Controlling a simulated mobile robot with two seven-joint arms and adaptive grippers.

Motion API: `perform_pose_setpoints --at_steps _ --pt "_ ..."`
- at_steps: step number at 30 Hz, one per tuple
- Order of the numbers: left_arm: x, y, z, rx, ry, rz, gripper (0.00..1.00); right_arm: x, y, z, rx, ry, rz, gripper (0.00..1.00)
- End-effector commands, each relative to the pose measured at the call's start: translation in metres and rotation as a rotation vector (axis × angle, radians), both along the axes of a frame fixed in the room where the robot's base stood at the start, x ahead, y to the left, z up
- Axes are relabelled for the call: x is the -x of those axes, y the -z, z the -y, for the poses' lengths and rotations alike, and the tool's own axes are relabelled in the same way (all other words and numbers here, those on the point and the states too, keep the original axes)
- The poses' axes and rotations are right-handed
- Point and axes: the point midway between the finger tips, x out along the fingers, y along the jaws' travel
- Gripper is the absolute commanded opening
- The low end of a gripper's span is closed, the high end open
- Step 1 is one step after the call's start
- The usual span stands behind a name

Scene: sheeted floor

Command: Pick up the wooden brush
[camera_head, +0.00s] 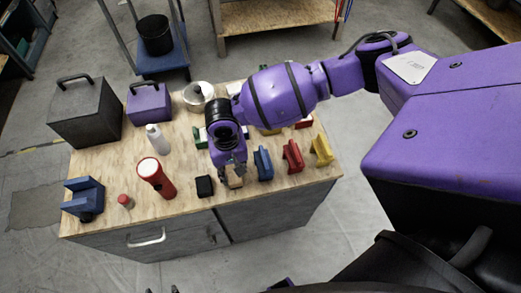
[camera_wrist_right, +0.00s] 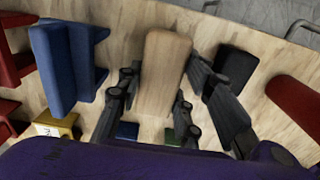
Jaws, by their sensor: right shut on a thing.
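The wooden brush (camera_head: 235,181) is a pale wooden block near the front edge of the workbench, partly hidden by my right gripper (camera_head: 229,170) in the head view. In the right wrist view its light wooden top (camera_wrist_right: 166,62) lies between the two dark fingers of the right gripper (camera_wrist_right: 164,80). The right gripper is shut on it, one finger on each side. I cannot tell whether the brush touches the bench or is slightly raised. Its underside is hidden. My left gripper is not clearly seen.
The wooden bench top (camera_head: 108,167) also holds a black block (camera_head: 204,186) and a blue tool (camera_head: 263,163) close beside the brush. Red (camera_head: 293,156) and yellow (camera_head: 322,150) tools stand further right. A red flashlight-like cylinder (camera_head: 156,177) and white bottle (camera_head: 157,139) are left.

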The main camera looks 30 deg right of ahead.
Motion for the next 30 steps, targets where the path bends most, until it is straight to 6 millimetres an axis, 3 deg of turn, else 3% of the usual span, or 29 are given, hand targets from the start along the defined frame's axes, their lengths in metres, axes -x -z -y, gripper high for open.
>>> perform_pose_setpoints --at_steps 2,10,15,19,24,30 --pt "-0.003 -0.005 0.001 0.002 0.001 0.008 0.4 -0.004 -0.019 -0.001 -0.002 -0.002 0.01 0.06" --pt "-0.013 -0.02 0.006 0.013 0.002 0.028 0.4 0.047 -0.081 0.012 -0.002 -0.003 0.011 0.06" --pt "-0.009 -0.022 0.008 0.016 0.001 0.021 0.4 0.09 -0.096 0.022 -0.002 -0.003 0.006 0.06" --pt "-0.008 -0.023 0.008 0.016 0.004 0.02 0.4 0.113 -0.106 0.028 -0.002 -0.002 0.005 0.06" --pt "-0.009 -0.024 0.007 0.014 0.009 0.02 0.4 0.13 -0.112 0.032 0.0 -0.001 0.003 0.06" --pt "-0.01 -0.023 0.007 0.011 0.014 0.02 0.4 0.135 -0.114 0.033 -0.001 -0.001 0.003 0.06"
